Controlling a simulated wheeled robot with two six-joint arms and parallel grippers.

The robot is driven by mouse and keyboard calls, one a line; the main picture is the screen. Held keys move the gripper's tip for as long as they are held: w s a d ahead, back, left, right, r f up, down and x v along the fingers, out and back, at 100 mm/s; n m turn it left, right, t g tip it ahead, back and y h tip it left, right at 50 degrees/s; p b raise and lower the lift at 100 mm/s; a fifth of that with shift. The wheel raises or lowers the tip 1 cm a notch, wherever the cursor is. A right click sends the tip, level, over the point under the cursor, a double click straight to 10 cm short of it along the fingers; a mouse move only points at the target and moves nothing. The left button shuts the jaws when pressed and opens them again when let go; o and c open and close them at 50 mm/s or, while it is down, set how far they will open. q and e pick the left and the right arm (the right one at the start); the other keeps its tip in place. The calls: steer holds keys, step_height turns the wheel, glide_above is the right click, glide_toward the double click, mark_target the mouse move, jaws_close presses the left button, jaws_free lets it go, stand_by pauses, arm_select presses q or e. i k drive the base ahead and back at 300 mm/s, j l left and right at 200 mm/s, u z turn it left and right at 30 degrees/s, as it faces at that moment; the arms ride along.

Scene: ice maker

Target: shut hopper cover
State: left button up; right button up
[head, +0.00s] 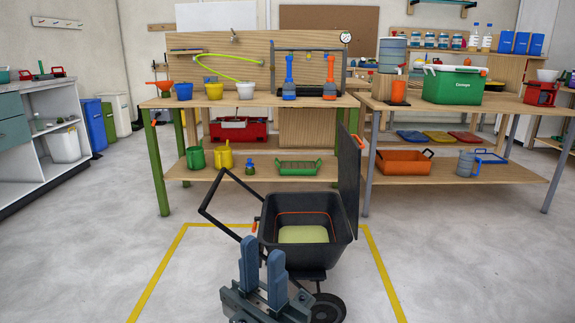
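The hopper is a black, wheeled cart-like bin (340,243) on the floor, with a pale yellow-green bottom and an orange line around its inside. Its black cover (349,185) stands upright, open, along the right side, with a red-orange piece near its top edge. My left gripper (262,248) is in front of the hopper, at its lower left in the picture. Its two blue-grey fingers point up with a gap between them and nothing in it. It partly hides the hopper's lower front. My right gripper is not in view.
A black handle frame (222,208) sticks out to the hopper's left. Yellow floor lines (160,268) surround the hopper. A wooden workbench (215,101) with pots and tools stands behind it, close to the cover. The floor to the left is clear.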

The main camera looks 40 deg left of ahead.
mark_target(349, 152)
steer(key=i+l+u, duration=0.2)
steer(key=u, duration=0.2)
steer(key=i+l+u, duration=0.2)
steer(key=u, duration=0.2)
steer(key=i+l+u, duration=0.15)
steer(key=l+u, duration=0.65)
steer(key=i+j, duration=0.05)
